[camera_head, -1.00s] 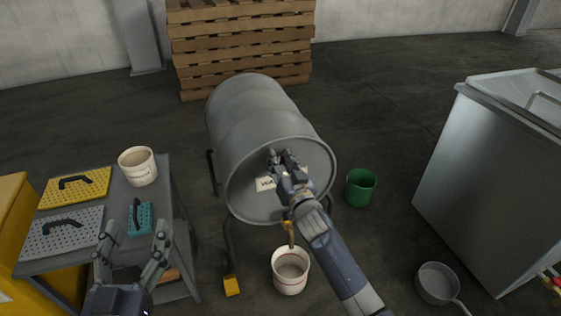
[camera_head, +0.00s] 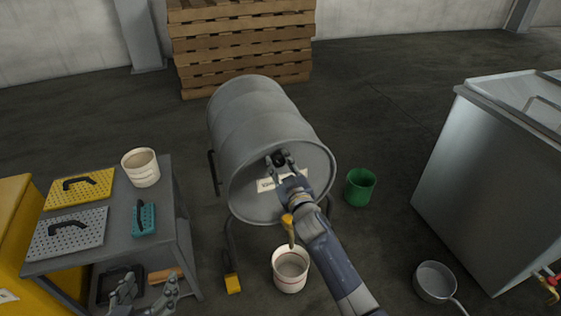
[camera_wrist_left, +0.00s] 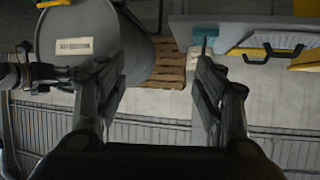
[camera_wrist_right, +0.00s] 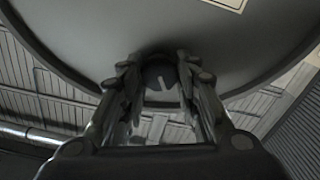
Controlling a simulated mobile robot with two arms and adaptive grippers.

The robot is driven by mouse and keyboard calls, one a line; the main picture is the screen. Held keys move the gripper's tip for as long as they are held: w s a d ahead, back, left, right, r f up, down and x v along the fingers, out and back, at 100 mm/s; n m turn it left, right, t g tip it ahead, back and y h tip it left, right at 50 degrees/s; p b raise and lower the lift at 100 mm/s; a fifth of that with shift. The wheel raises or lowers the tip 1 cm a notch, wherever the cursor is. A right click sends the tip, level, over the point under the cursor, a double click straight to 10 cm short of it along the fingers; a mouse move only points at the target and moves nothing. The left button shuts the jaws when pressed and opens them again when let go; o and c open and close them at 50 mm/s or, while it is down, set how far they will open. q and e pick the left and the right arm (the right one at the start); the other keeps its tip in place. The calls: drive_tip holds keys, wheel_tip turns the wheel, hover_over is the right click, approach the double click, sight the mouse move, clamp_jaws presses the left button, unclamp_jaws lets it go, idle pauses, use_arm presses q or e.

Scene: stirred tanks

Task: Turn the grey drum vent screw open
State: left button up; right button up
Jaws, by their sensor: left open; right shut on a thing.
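The grey drum (camera_head: 255,105) lies on its side on a stand, its round end facing me, with a white label (camera_head: 266,185) on it. My right gripper (camera_head: 280,160) is at the upper part of that end, shut on the dark round vent screw. In the right wrist view the vent screw (camera_wrist_right: 160,78), with a light mark on its face, sits between the fingertips (camera_wrist_right: 160,80). My left gripper (camera_head: 143,290) is open and empty at the bottom left, low beside the side table. In the left wrist view its fingers (camera_wrist_left: 155,90) are wide apart.
A white bucket (camera_head: 290,272) stands under the drum's brass tap (camera_head: 288,222). A green bucket (camera_head: 360,187) stands right of the drum. The side table (camera_head: 165,225) at left bears perforated plates, a teal tool and a pail (camera_head: 141,168). A steel tank (camera_head: 480,180) and a saucepan (camera_head: 436,282) are at right.

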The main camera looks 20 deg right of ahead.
drive_tip(key=n, duration=0.2)
drive_tip(key=shift+n, duration=1.3)
drive_tip(key=shift+a+f+n, duration=0.1)
drive_tip(key=shift+n, duration=0.8)
drive_tip(key=n, duration=0.3)
drive_tip(key=shift+n, duration=0.3)
use_arm(q)
drive_tip(key=shift+s+a+f+g+y, duration=0.15)
drive_tip(key=shift+s+a+f+g, duration=0.1)
drive_tip(key=shift+s+f+g, duration=0.25)
drive_tip(key=shift+s+a+f+g+y, duration=0.25)
drive_tip(key=shift+s+f, duration=0.2)
drive_tip(key=shift+f, duration=0.25)
use_arm(e)
drive_tip(key=shift+f+n, duration=0.1)
drive_tip(key=shift+n, duration=0.4)
use_arm(q)
drive_tip(key=shift+d+r, duration=0.1)
use_arm(e)
drive_tip(key=o, duration=1.1)
